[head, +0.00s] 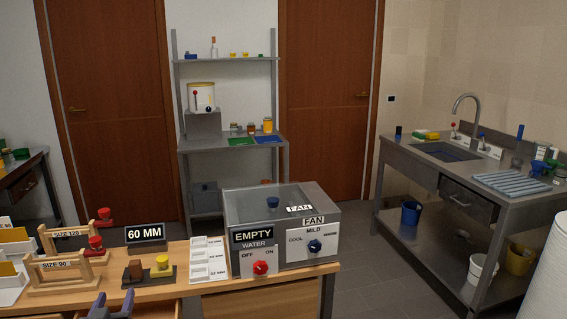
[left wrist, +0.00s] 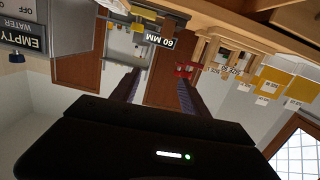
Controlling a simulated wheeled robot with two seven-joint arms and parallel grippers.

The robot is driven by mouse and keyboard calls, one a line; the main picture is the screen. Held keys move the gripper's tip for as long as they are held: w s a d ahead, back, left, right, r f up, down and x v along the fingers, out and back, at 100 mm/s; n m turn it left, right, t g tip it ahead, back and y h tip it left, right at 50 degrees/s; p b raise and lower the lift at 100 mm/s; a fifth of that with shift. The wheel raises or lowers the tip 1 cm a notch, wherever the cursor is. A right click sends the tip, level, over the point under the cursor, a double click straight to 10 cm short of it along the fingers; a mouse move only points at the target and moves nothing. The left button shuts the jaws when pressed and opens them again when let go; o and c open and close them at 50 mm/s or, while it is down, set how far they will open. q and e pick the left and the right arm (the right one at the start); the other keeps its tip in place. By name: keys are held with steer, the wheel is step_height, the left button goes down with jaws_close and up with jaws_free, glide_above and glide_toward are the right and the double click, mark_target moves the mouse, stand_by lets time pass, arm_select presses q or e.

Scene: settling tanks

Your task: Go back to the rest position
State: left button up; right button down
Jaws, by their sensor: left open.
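My left gripper (head: 112,306) shows at the bottom edge of the head view, in front of the wooden bench (head: 200,287). Its two fingers are apart with nothing between them. In the left wrist view, which is upside down, the open fingers of my left gripper (left wrist: 157,92) show with a brown door and floor beyond the gap. My right gripper is in neither view.
The grey EMPTY/FAN tank (head: 283,215) stands right. Floor (head: 365,270) is clear between bench and sink.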

arm_select(q)
steer(key=s+d+f+g+h+b, duration=0.1)
steer(key=s+d+f+g+h, duration=0.15)
steer(key=d+f, duration=0.5)
steer(key=s+d+f+g+h+b, duration=0.1)
steer(key=s+d+f+g+h, duration=0.3)
steer(key=f, duration=0.7)
steer(key=s+d+f+g, duration=0.2)
steer(key=d+f, duration=0.5)
steer(key=f, duration=0.2)
steer(key=s+d+f+m+g+h+b, duration=0.1)
steer(key=s+d+f+g+b, duration=0.1)
steer(key=s+d+f, duration=0.5)
steer(key=s+d+f+m+g+h+b, duration=0.1)
steer(key=s+d+f+g, duration=0.4)
steer(key=s+d, duration=0.7)
steer(key=shift+s+d+f+m+h+b, duration=0.3)
steer(key=shift+s+d+f+h+b, duration=0.15)
steer(key=shift+f+h, duration=0.35)
steer(key=shift+w+f, duration=0.1)
